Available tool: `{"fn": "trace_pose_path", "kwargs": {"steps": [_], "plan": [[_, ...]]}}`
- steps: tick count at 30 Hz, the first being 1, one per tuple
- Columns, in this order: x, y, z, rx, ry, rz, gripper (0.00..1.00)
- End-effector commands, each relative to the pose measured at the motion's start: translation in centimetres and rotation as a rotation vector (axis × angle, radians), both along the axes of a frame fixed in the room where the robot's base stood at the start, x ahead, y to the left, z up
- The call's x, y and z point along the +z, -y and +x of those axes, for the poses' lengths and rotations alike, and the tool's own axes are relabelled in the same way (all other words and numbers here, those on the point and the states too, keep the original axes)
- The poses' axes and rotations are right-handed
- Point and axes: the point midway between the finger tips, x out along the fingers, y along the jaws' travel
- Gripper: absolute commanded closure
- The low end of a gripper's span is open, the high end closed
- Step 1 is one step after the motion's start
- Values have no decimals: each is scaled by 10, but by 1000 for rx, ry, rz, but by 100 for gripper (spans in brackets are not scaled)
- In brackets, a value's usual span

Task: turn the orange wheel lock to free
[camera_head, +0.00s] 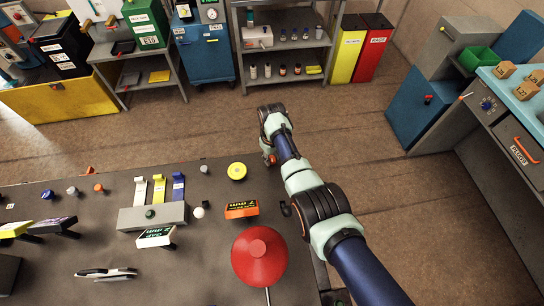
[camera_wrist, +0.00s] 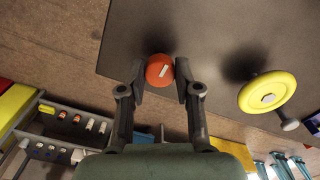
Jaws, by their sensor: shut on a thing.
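The orange wheel lock (camera_wrist: 160,70) is a small round orange knob with a short white mark, slightly tilted, on its face. It sits at the edge of the dark table, between the fingertips of my gripper (camera_wrist: 160,80), which is shut on it from both sides. In the head view my gripper (camera_head: 268,155) is at the table's far right corner, and only a bit of orange shows there. My arm hides most of this spot in the head view.
A yellow wheel (camera_head: 237,171) stands close by on the table (camera_head: 90,225); it also shows in the wrist view (camera_wrist: 267,92). An orange-labelled block (camera_head: 241,209), a red dome (camera_head: 259,256) and a grey lever block (camera_head: 152,217) stand nearer. The floor beyond is clear.

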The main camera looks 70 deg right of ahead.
Motion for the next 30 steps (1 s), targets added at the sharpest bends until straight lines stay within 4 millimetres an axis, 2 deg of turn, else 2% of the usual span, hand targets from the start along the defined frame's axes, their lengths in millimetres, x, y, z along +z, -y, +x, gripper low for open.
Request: {"fn": "trace_pose_path", "kwargs": {"steps": [8, 9, 13, 23, 26, 30], "plan": [[1, 0, 0, 1, 0, -1, 100], [1, 0, 0, 1, 1, 0, 66], [0, 0, 0, 1, 1, 0, 44], [2, 0, 0, 0, 1, 0, 42], [13, 1, 1, 0, 2, -2, 42], [45, 1, 1, 0, 3, -4, 42]]}}
